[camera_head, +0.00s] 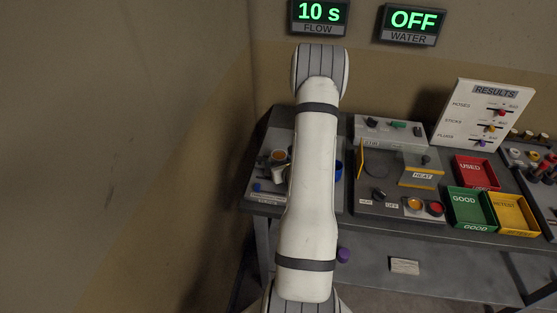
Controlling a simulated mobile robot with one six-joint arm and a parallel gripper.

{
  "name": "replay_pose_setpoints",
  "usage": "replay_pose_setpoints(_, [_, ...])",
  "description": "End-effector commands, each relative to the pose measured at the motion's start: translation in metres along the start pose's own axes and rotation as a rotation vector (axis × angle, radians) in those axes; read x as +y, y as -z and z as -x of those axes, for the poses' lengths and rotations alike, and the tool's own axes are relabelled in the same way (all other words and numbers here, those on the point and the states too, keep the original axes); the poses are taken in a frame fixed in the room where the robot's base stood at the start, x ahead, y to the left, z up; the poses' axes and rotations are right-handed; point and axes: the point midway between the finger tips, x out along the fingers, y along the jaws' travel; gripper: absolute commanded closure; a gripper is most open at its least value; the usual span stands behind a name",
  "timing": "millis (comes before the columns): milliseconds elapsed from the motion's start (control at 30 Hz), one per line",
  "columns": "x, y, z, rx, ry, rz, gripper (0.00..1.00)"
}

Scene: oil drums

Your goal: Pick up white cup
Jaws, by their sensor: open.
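My arm reaches up through the middle of the picture, and its links cover part of the bench. A small whitish object (281,169), perhaps the white cup, sits on the left part of the bench close to the arm's left edge. An orange-brown round top (278,155) shows right beside it. I cannot tell from here whether the whitish object is a cup or part of a device.
The bench (400,225) carries a heat station (423,176), a red USED tray (475,162), a green GOOD tray (456,194) and a yellow RETEST tray (530,228). A RESULTS board (481,113) stands behind. A bare wall (120,150) fills the left.

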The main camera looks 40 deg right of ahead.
Motion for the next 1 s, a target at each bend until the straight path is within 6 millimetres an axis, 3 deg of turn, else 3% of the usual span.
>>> replay_pose_setpoints(100, [-0.0001, 0.0002, 0.0002, 0.000, 0.000, 0.000, 0.43])
replay_pose_setpoints(533, [-0.0004, -0.0001, 0.0006, -0.001, 0.000, 0.000, 0.78])
replay_pose_setpoints(1000, [-0.0009, -0.0040, 0.0020, -0.002, 0.001, 0.001, 0.78])
